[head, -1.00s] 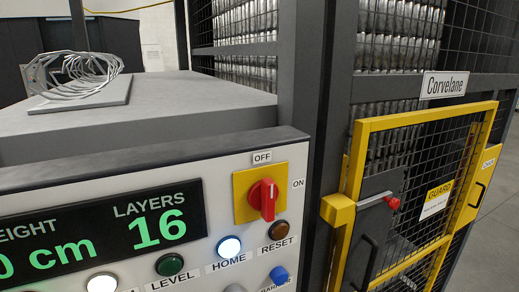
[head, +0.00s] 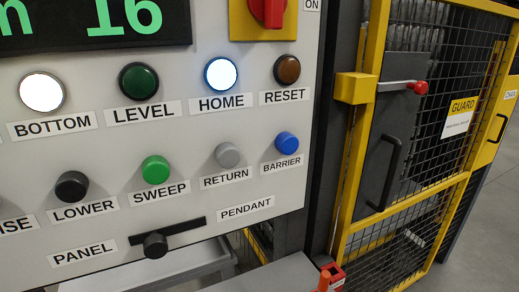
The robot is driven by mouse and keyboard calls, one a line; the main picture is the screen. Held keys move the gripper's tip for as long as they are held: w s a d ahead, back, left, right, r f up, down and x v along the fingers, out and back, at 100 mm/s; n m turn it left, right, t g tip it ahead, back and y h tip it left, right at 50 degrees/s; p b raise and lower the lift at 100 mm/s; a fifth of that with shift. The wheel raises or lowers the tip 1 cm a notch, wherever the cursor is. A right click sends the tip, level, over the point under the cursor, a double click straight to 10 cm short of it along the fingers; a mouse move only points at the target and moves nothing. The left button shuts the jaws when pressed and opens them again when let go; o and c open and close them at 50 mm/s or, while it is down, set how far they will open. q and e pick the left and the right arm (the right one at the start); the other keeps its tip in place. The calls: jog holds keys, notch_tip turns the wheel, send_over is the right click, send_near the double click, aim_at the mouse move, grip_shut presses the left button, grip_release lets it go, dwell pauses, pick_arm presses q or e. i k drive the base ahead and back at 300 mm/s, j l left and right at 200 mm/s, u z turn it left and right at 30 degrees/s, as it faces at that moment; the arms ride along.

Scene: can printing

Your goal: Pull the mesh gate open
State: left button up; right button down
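The mesh gate (head: 435,100) has a yellow frame with black wire mesh and stands upright at the right of the head view, and it looks closed. A dark plate on its left side carries a black pull handle (head: 383,172). Above the handle is a grey latch lever with a red knob (head: 417,88), lying roughly level. A yellow block (head: 355,88) sits on the frame at the lever's left end. A yellow GUARD sign (head: 461,117) hangs on the mesh. Neither gripper is in view.
A white control panel (head: 120,190) with labelled buttons and a PANEL/PENDANT switch (head: 155,244) fills the left. A red selector knob (head: 268,10) is at the top. A red and orange item (head: 331,277) is low beside the gate. Grey floor (head: 480,240) lies clear at right.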

aim_at(395, 112)
jog(key=z, duration=1.3)
